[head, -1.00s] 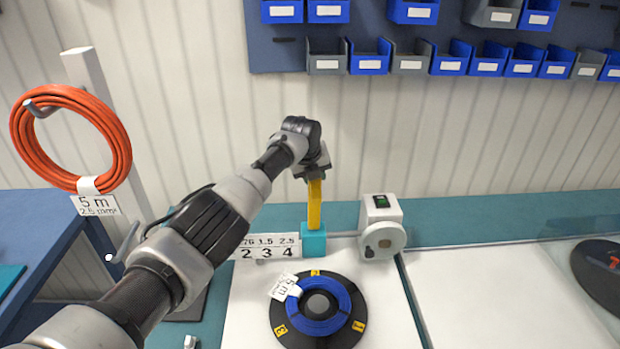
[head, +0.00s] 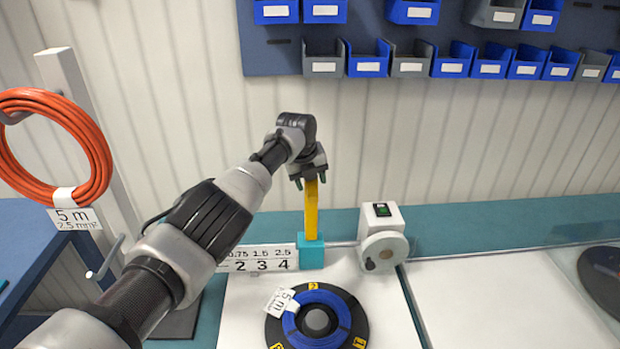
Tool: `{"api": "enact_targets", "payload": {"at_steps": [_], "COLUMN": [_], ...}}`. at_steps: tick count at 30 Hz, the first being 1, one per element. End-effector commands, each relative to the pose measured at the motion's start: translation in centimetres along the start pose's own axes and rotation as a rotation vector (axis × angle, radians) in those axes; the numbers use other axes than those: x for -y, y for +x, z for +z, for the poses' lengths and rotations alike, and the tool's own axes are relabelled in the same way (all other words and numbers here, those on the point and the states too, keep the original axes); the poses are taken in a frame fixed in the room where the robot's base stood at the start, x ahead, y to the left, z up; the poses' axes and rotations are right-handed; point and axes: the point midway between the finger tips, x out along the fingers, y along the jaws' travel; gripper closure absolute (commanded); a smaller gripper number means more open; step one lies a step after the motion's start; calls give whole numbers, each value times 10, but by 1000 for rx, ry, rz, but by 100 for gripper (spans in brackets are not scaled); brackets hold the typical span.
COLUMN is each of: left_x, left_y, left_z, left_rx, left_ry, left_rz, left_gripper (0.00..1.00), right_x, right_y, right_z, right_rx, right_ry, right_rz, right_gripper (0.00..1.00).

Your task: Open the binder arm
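The binder arm is a yellow bar (head: 311,212) standing upright from a teal block (head: 312,254) at the back of the white work surface. My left gripper (head: 311,180) is at the top of the yellow bar. Its dark fingers are spread apart, one on each side of the bar's tip, and it looks open with gaps beside the bar. The very top of the bar is partly hidden by the gripper. My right gripper is not in view.
A black reel (head: 349,308) with blue cable and a 5 m tag lies in front of the block. A white device (head: 383,240) stands right of it, and a number plate (head: 262,259) left. An orange coil (head: 95,150) hangs at left.

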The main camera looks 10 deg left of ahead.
Motion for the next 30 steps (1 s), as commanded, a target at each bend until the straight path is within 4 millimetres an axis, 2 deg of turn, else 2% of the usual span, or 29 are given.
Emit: {"api": "enact_targets", "payload": {"at_steps": [11, 17, 20, 30], "left_x": [0, 0, 0, 0], "left_y": [-2, -17, -29, -92], "left_z": [1, 2, 1, 0], "left_rx": [2, 3, 5, 4], "left_ry": [1, 2, 2, 1], "left_rz": [-1, -3, -3, -2], "left_gripper": [44, 44, 44, 44], "right_x": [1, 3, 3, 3], "right_y": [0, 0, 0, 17], "right_z": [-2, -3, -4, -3], "right_rx": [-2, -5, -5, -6], "right_ry": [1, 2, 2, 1], "right_rz": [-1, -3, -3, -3], "right_gripper": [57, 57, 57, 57]}}
